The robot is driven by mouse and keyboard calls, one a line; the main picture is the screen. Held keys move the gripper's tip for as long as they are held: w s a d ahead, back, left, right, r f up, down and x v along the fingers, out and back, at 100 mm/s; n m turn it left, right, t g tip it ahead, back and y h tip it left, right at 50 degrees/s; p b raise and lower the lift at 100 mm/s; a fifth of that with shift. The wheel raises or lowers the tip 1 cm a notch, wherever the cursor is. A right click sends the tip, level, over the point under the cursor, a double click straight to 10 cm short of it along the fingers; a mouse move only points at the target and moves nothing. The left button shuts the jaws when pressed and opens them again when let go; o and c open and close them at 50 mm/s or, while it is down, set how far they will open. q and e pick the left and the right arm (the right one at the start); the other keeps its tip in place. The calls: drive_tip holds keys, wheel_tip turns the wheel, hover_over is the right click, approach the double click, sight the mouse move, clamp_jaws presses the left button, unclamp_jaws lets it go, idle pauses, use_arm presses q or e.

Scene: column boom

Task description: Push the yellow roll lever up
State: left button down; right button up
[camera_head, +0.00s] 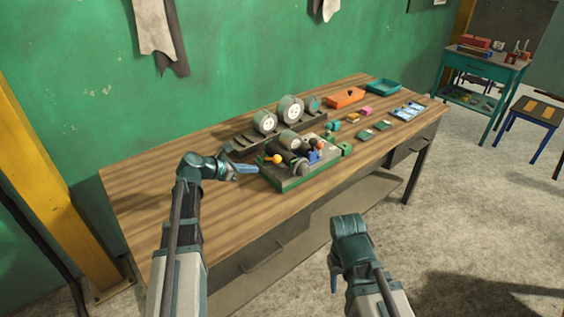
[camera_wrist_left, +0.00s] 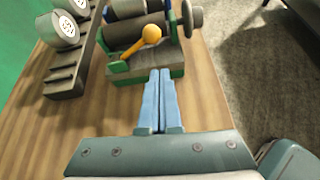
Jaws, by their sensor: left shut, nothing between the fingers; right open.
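The yellow roll lever (camera_head: 274,158) is a yellow arm with an orange-yellow ball at its end, on the left end of a green-edged machine with dark rollers (camera_head: 297,160). In the left wrist view the lever (camera_wrist_left: 141,43) slants up to the right, ball at the top. My left gripper (camera_head: 256,168) is shut and empty, just left of the lever. In the left wrist view its blue fingertips (camera_wrist_left: 160,72) point at the machine's near edge, a little below the lever, with no clear contact. My right gripper (camera_head: 335,279) is open, in front of the table and away from the machine.
A dark stepped rack with round gauges (camera_head: 290,110) stands behind the machine. To the right on the wooden table (camera_head: 150,190) are small coloured blocks, an orange tray (camera_head: 345,97) and a teal tray (camera_head: 383,87). The table's left part is clear.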

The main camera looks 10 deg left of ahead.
sight(271, 159)
use_arm(q)
drive_tip(key=shift+w+a+r+n, duration=0.2)
drive_tip(key=shift+w+a+n, duration=0.1)
drive_tip(key=shift+w+a, duration=0.05)
drive_tip(key=b+x, duration=0.4)
drive_tip(key=x, duration=0.6)
drive_tip(key=shift+b, duration=0.4)
drive_tip(key=shift+w+r, duration=0.1)
drive_tip(key=shift+r, duration=0.05)
drive_tip(key=shift+r+p, duration=0.2)
drive_tip(key=shift+p, duration=0.1)
